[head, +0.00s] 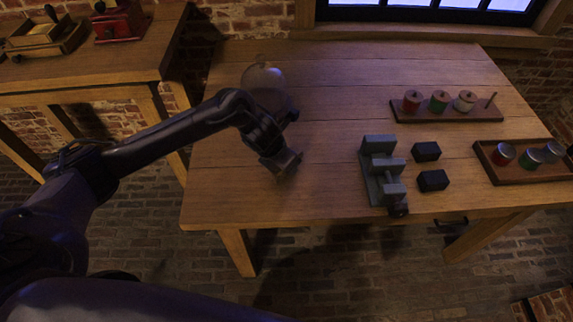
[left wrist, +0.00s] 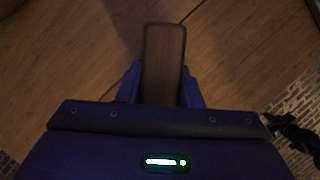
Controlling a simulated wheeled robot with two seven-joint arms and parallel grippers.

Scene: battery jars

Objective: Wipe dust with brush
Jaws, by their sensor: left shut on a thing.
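My left gripper (head: 285,165) is low over the left part of the main table (head: 330,75). In the left wrist view its two fingers (left wrist: 162,88) are shut on a brown wooden block, which looks like the brush (left wrist: 164,62). It points away from the gripper, above the tabletop. Its bristles cannot be made out, and in the head view the gripper hides it. I cannot make out any dust on the dim table. My right gripper is not in view.
A glass dome (head: 262,78) stands behind my left wrist. A grey vise-like fixture (head: 378,170) and two black blocks (head: 426,151) stand right of the gripper. A spool rack (head: 445,112) and a jar tray (head: 520,175) are farther right. A side table (head: 140,65) is left.

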